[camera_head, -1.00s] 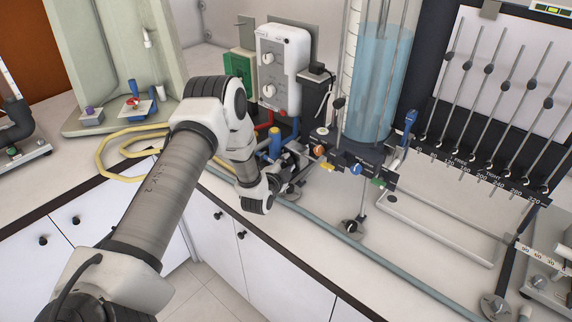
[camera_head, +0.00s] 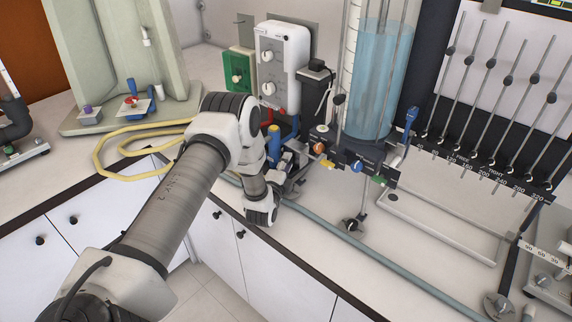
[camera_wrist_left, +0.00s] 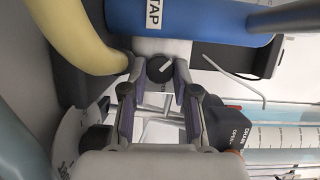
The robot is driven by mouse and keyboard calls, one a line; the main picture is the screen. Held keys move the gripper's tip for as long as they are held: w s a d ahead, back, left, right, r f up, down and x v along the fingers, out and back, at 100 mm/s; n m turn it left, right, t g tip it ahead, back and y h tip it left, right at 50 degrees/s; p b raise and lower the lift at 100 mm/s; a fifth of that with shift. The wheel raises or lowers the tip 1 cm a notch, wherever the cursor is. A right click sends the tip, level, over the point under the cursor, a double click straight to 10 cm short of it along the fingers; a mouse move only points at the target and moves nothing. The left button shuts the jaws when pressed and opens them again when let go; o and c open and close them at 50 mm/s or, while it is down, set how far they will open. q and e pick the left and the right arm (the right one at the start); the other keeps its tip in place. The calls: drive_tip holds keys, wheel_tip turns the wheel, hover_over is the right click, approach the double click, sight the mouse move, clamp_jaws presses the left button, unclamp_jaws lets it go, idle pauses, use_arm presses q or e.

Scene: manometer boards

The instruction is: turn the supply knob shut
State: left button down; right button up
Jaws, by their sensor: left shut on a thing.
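The supply knob (camera_wrist_left: 160,68) is a small dark round knob with a white pointer line, seen end-on in the left wrist view. The line lies slantwise. My left gripper (camera_wrist_left: 158,82) is shut on this knob, with one finger on each side of it. In the head view my left gripper (camera_head: 289,172) is at the front of the bench, beside the blue upright tap body (camera_head: 274,143). The knob is hidden there behind the gripper and wrist. My right gripper is in neither view.
A blue cylinder labelled TAP (camera_wrist_left: 200,18) and a yellow hose (camera_wrist_left: 85,40) lie close to the fingers. A black block marked DRAIN OPEN (camera_wrist_left: 232,128) is nearby. The clear water column (camera_head: 380,80) and manometer board (camera_head: 500,80) stand to the right.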

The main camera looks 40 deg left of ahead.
use_arm(q)
drive_tip(key=shift+w+a+r, duration=0.1)
drive_tip(key=shift+w+r, duration=0.05)
drive_tip(key=shift+r, duration=0.15)
drive_tip(key=c, duration=1.2)
unclamp_jaws()
drive_tip(key=shift+o, duration=0.2)
drive_tip(key=shift+w+f, duration=0.1)
drive_tip(key=shift+f, duration=0.1)
drive_tip(key=v, duration=1.2)
